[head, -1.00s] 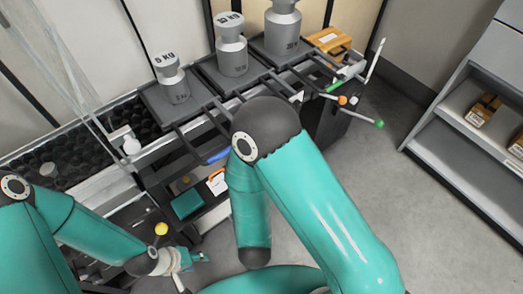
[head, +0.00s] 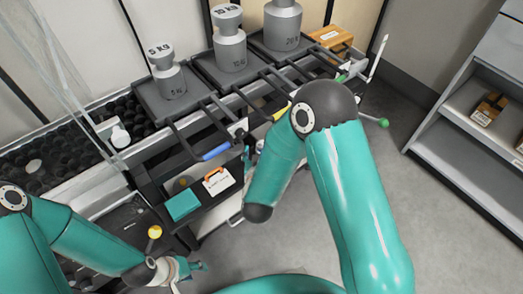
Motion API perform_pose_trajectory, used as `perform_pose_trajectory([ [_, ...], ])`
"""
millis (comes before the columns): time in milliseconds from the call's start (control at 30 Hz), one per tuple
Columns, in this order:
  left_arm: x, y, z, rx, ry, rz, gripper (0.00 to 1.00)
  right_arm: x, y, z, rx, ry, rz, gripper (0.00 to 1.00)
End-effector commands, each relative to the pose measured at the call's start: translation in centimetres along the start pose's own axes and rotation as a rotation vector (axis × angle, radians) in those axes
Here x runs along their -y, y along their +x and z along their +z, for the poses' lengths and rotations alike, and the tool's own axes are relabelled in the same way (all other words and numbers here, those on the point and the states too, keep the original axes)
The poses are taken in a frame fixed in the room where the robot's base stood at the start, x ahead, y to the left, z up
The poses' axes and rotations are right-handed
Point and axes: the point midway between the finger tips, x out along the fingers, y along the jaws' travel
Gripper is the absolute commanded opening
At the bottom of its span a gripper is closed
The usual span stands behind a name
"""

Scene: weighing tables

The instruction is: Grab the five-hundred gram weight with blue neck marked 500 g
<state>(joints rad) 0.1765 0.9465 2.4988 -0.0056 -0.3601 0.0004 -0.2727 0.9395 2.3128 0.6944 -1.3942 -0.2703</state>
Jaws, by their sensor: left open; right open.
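I cannot make out a 500 g weight with a blue neck. Three large grey weights stand upright on dark platforms: one marked 5 KG (head: 169,78), one marked 10 KG (head: 230,48) and one marked 20 (head: 283,28). My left gripper (head: 194,267) is low at the left, open, with nothing seen between its fingers. My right gripper (head: 248,158) is mostly hidden behind my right forearm; only what seem to be its teal tips show, beside the lower shelf. It is open, and what lies between its fingers cannot be seen.
Bars with a blue handle (head: 216,151) and a yellow handle (head: 281,113) stick out before the platforms. Below them, a shelf holds a teal box (head: 183,205) and an orange-handled item (head: 217,181). A grey rack (head: 446,143) stands right, with open floor before it.

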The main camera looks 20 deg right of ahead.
Motion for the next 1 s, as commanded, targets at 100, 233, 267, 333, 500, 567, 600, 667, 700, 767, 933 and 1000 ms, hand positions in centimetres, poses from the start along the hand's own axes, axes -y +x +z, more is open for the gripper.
perform_pose_trajectory([
  [100,0.1,0.1,0.0,0.0,0.0,0.0,0.46,-0.4,1.5,0.1,0.0,0.003,0.005,0.64],
  [233,0.1,0.2,0.0,0.0,0.0,0.0,0.46,-0.6,3.4,0.1,-0.002,0.004,0.003,0.64],
  [267,0.1,0.3,0.0,0.0,0.0,0.0,0.46,-0.6,3.8,0.1,-0.001,0.003,0.003,0.64],
  [333,0.1,0.3,0.0,0.0,0.0,0.0,0.46,-0.6,4.4,0.1,0.0,0.002,0.003,0.64],
  [500,0.1,0.3,0.0,0.0,0.0,0.0,0.46,-0.5,4.8,0.1,0.0,0.001,0.001,0.64],
  [567,0.1,0.3,0.0,0.0,0.0,0.0,0.46,-0.5,4.8,0.1,0.0,0.001,0.001,0.64],
  [600,0.1,0.3,0.0,0.0,0.0,0.0,0.46,-0.5,4.8,0.1,0.0,0.001,0.001,0.64],
  [667,0.1,0.3,0.0,0.0,0.0,0.0,0.46,-0.5,4.8,0.1,0.0,0.001,0.001,0.57],
  [700,0.1,0.3,0.0,0.0,0.0,0.0,0.46,-0.5,4.8,0.1,0.0,0.001,0.001,0.5],
  [767,0.1,0.3,0.0,0.0,0.0,0.0,0.46,-0.5,4.8,0.1,0.0,0.001,0.001,0.4],
  [933,0.1,0.3,0.0,0.0,0.0,0.0,0.46,-0.5,4.8,0.1,0.0,0.001,0.001,0.12],
  [1000,0.1,0.3,0.0,0.0,0.0,0.0,0.46,-0.5,4.8,0.1,0.0,0.001,0.001,0.0],
])
